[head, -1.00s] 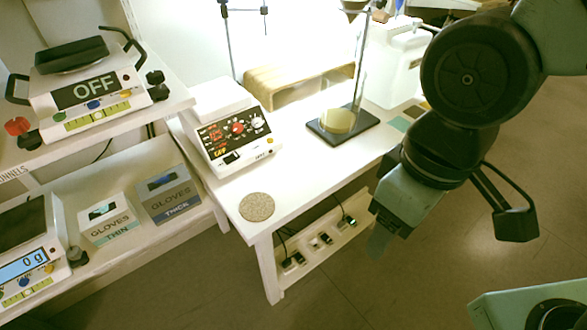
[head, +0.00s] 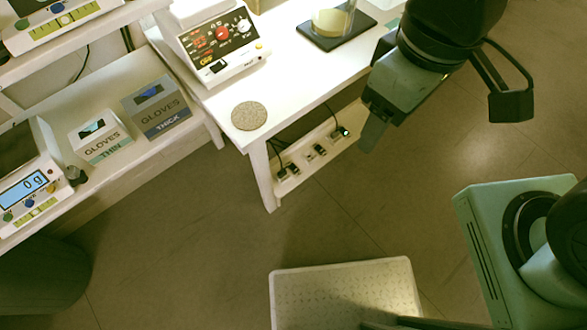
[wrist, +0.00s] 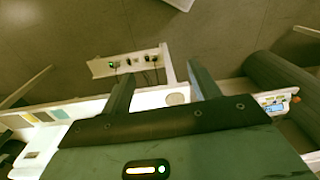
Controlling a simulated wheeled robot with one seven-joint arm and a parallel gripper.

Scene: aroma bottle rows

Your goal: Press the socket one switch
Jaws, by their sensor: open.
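A white socket strip (head: 305,170) is mounted low under the front edge of the white table. It carries several dark plugs or sockets with cables, and a green light glows at its right end. The labels are too small to read, so I cannot tell which is socket one. My gripper (head: 372,136) is in front of the table, right of the strip and apart from it in the picture. In the wrist view my gripper (wrist: 160,76) has its two fingers wide apart with nothing between them. The strip (wrist: 100,68) shows beyond the fingertips, toward the left one.
The white table (head: 285,100) holds a round cork mat (head: 249,116), a control device (head: 215,45) and a glass vessel on a dark base (head: 340,30). Shelves with glove boxes (head: 157,108) stand left. A pale perforated tray (head: 345,295) is low in front. Open floor lies between.

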